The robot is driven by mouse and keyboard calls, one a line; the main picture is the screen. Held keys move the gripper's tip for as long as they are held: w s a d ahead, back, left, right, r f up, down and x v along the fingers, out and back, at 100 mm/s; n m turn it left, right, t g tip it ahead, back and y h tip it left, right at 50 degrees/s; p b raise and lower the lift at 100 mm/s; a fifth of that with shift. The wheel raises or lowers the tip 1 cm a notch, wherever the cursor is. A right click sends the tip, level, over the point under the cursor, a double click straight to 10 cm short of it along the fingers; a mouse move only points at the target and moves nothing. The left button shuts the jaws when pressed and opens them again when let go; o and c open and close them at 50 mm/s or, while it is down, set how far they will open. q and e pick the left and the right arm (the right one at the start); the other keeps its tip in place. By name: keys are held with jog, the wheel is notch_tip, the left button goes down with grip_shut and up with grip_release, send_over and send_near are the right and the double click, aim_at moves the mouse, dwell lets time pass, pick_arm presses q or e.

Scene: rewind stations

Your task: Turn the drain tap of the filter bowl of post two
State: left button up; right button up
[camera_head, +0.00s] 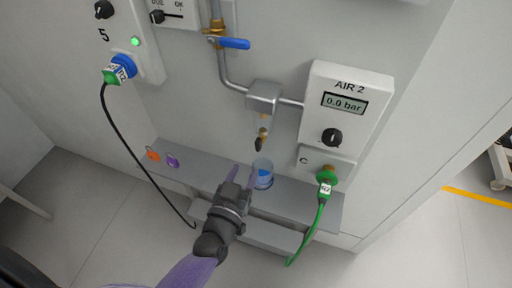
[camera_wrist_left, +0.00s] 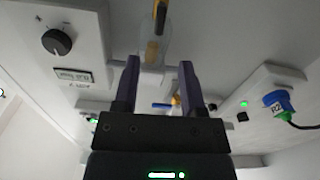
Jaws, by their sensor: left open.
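The filter bowl (camera_head: 264,122) is a small clear cup under a grey metal head on the wall pipe. Its drain tap (camera_head: 261,140), brass with a dark handle, hangs at the bottom. In the left wrist view, the clear bowl (camera_wrist_left: 168,48) and the tap (camera_wrist_left: 160,16) show at the top, beyond the fingertips. My left gripper (camera_head: 243,173) is open and empty, below and slightly left of the tap in the head view, and apart from it. The left wrist view shows its two fingers (camera_wrist_left: 160,68) spread. My right gripper is not in view.
A cup with blue contents (camera_head: 262,174) stands on the grey shelf (camera_head: 291,192), close right of my gripper. The AIR 2 panel (camera_head: 362,82) reads 0.0 bar; a green hose (camera_head: 321,218) hangs below it. A blue lever valve (camera_head: 234,43) is above. A black cable (camera_head: 137,160) hangs left.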

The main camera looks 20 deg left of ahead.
aim_at(257, 147)
pick_arm(q)
jog(key=w+b, duration=0.1)
jog(key=w, duration=0.2)
jog(key=w+b, duration=0.1)
jog(key=w, duration=0.3)
jog(key=shift+w+d+f, duration=0.1)
jog(key=shift+f, duration=0.1)
jog(key=shift+w+r, duration=0.1)
jog(key=shift+w, duration=0.3)
grip_shut()
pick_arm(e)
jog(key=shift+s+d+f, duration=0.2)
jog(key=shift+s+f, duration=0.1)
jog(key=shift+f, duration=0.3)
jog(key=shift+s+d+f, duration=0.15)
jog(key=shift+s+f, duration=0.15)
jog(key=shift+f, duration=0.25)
